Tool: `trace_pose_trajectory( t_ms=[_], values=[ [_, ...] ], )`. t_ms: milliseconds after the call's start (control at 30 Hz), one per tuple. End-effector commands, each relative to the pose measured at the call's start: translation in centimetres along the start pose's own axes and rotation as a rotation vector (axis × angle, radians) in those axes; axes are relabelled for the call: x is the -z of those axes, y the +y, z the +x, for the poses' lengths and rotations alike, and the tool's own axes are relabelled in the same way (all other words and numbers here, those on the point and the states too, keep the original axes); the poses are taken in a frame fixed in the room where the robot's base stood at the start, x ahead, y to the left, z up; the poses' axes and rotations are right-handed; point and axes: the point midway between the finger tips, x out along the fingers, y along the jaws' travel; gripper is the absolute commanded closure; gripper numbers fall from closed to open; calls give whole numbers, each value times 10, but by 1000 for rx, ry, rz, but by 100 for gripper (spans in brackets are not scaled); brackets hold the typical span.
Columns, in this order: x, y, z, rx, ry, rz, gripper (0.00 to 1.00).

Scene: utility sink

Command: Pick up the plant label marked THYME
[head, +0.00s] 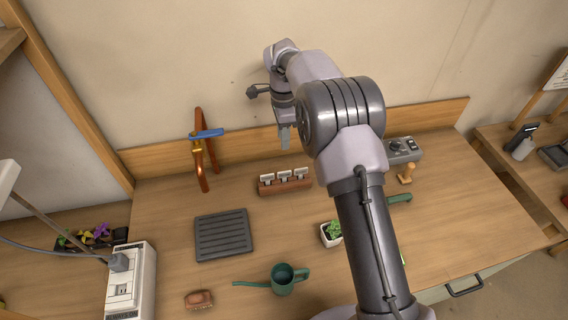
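Three small white plant labels stand upright side by side in a reddish-brown holder (286,187) on the wooden bench. They are the left label (267,178), the middle label (284,175) and the right label (301,173). Their writing is too small to read, so I cannot tell which is THYME. My gripper (285,140) points down above and behind the holder in the picture, apart from the labels. Its fingers are seen edge-on, so their opening does not show. Nothing is visible in them.
A dark ribbed tray (223,235) lies left of the holder, with a copper tap (200,158) behind. A potted plant (331,233), green watering can (283,279) and brush (199,299) are in front. A control box (402,150) stands right. Bare bench surrounds the holder.

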Motion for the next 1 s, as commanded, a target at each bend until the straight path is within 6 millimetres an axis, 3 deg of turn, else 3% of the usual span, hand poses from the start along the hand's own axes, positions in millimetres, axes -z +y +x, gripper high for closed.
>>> trace_pose_trajectory(
  t_ms=[33,200,633,733,933,1000],
  values=[
    [0,1,19,-5,-1,0,67],
    [0,2,71,-4,-1,-1,67],
    [1,9,144,-2,-1,-2,67],
    [1,8,155,-1,-1,-2,67],
    [1,8,156,0,-1,-2,67],
    [1,8,156,0,-1,-2,77]
  ],
)
